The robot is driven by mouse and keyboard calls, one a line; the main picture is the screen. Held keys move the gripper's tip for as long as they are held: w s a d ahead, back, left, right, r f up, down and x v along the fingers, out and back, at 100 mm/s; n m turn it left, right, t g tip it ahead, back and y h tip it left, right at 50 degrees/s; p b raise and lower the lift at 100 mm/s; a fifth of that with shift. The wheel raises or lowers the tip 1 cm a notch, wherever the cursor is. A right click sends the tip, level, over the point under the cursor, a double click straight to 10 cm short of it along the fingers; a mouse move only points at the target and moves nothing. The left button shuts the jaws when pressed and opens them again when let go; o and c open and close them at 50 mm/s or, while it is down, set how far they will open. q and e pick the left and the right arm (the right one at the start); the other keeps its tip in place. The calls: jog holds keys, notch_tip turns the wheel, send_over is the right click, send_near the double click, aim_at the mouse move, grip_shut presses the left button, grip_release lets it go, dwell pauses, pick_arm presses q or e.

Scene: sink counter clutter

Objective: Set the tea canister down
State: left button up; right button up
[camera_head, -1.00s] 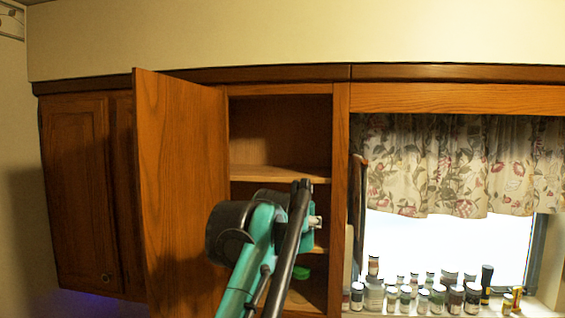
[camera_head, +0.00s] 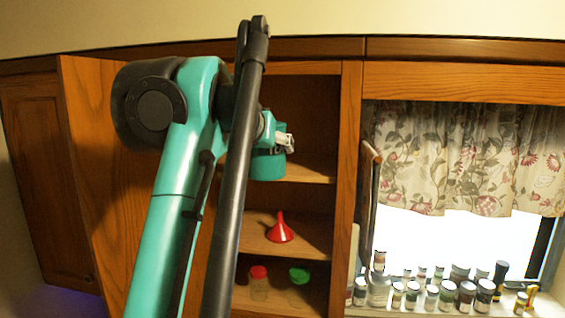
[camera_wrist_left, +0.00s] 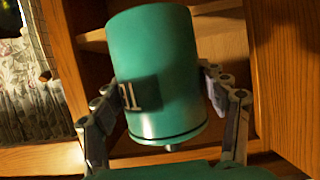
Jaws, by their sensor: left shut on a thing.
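The tea canister (camera_head: 268,166) is teal-green with a dark band near its top in the head view. It is at the upper shelf (camera_head: 310,173) of the open cupboard; I cannot tell whether it touches the board. In the left wrist view the canister (camera_wrist_left: 155,70) fills the middle, its label and small knob upside down in the picture. My left gripper (camera_wrist_left: 160,112) has a finger on each side of it and is shut on it. In the head view my left gripper (camera_head: 284,143) is partly hidden behind my arm. My right gripper is not in view.
The open cupboard door (camera_head: 95,190) stands left of the opening. A red funnel (camera_head: 280,230) is on the shelf below, with a red-lidded jar (camera_head: 259,283) and a green-lidded jar (camera_head: 299,285) lower down. Several small jars (camera_head: 432,298) line the windowsill.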

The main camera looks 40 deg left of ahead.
pick_arm(q)
jog(key=shift+w+a+r, duration=0.2)
jog(key=shift+w, duration=0.1)
jog(key=shift+w+a+r+p+x, duration=0.2)
jog(key=shift+r+p+x, duration=0.55)
jog(key=shift+x, duration=2.05)
jog(key=shift+w+a+r+p+x, duration=0.25)
jog(key=shift+p+x, duration=0.85)
jog(key=shift+x, duration=1.75)
jog(key=shift+w+r+p+x, duration=0.1)
jog(key=shift+r+p+x, duration=0.7)
jog(key=shift+x, duration=2)
jog(key=shift+f, duration=0.2)
jog(key=shift+f, duration=0.1)
jog(key=o, duration=1.4)
jog(key=shift+c, duration=0.2)
